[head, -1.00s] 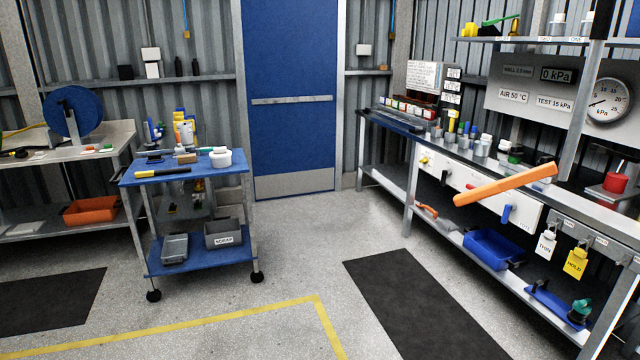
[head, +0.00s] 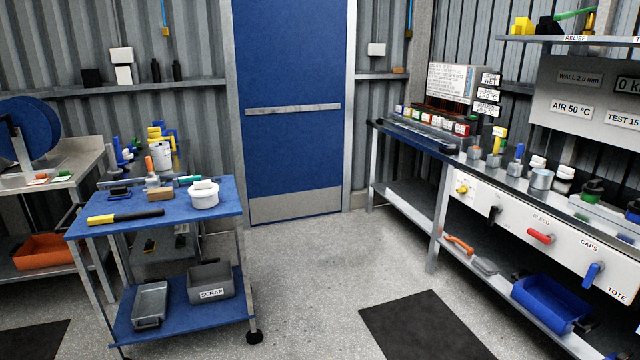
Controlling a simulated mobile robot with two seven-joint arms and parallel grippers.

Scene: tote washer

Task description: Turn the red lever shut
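The red lever (head: 541,236) sits on the white front panel (head: 572,246) of the right-hand bench, just below the label BLEED. It points to the left and slightly up, nearly along the panel. A black lever (head: 494,213) is to its left and a blue lever (head: 593,273) under the label CAPS hangs down to its right. A yellow knob (head: 462,189) is at the panel's left end. Neither of my grippers is in view.
A blue-topped cart (head: 150,215) stands on the left with a SCRAP bin (head: 211,285) below. A dark mat (head: 430,325) lies before the right bench. A blue tote (head: 550,302) sits on its lower shelf. The floor between is clear.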

